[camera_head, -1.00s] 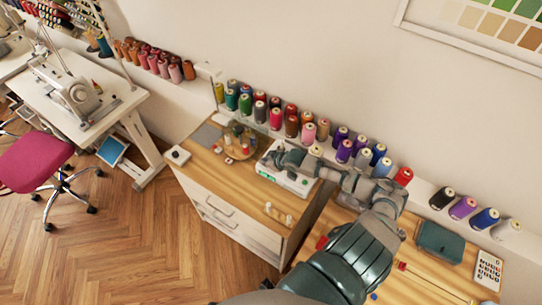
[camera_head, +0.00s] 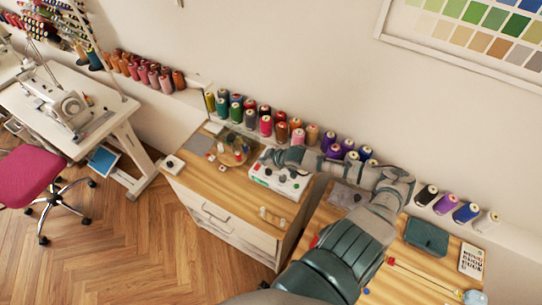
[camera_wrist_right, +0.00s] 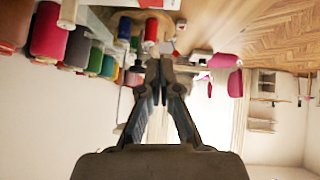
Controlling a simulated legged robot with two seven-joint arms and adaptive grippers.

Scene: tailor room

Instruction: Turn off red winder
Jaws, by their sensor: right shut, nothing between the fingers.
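A white winder box (camera_head: 281,181) with small coloured buttons and knobs on top, some red and one green, sits on the wooden cabinet top. My right gripper (camera_head: 267,156) is at the box's back left edge, in front of the row of thread cones. In the right wrist view its fingertips (camera_wrist_right: 160,76) are together and empty. A red spool (camera_wrist_right: 151,31) shows just beyond the tips there. I cannot tell whether the fingers touch the box or which switch is the winder's. My left gripper is not in view.
Several thread cones (camera_head: 266,125) line the wall shelf behind the box. A round wooden stand (camera_head: 233,151) with small spools is to its left. Small pale pieces (camera_head: 272,217) lie near the cabinet's front edge. A green case (camera_head: 426,236) lies on the right table.

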